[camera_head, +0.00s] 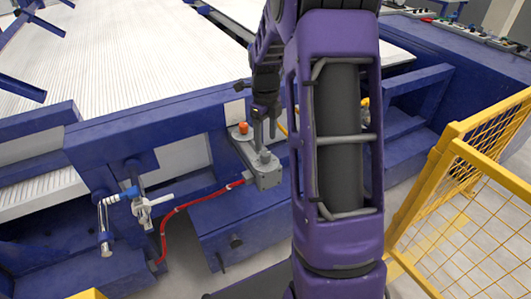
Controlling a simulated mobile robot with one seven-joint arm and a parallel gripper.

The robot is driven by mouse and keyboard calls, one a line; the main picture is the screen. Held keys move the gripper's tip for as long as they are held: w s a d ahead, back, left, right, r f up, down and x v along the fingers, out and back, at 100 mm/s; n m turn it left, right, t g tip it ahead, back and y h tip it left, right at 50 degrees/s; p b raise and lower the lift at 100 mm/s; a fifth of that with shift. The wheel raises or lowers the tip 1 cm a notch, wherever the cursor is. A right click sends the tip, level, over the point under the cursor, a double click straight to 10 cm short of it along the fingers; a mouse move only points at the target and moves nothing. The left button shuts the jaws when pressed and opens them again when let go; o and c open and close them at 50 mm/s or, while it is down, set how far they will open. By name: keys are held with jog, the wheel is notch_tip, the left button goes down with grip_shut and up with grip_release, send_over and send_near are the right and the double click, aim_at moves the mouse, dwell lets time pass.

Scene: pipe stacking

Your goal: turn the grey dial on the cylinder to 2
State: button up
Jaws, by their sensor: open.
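A grey box-shaped unit (268,181) sits on the blue machine frame near the middle of the view. A small grey round knob (264,156), which looks like the dial, stands on its near end. Its markings and pointer are too small to read. My gripper (264,141) points down just above the knob, its two fingers slightly apart. It is open, and I cannot tell whether the fingers touch or straddle the knob. An orange knob (242,127) stands behind it on the same unit. No separate cylinder is clear to me.
My purple arm hides much of the centre right. A red hose (172,214) runs left from the unit. White and blue fittings (140,207) stand at left. A yellow mesh fence (470,190) stands at right. A white ribbed bed (150,60) lies behind.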

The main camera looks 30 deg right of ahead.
aim_at(266, 153)
notch_tip(266, 153, down, 6)
jog(key=shift+r+b, duration=0.25)
jog(key=shift+b, duration=0.05)
grip_shut()
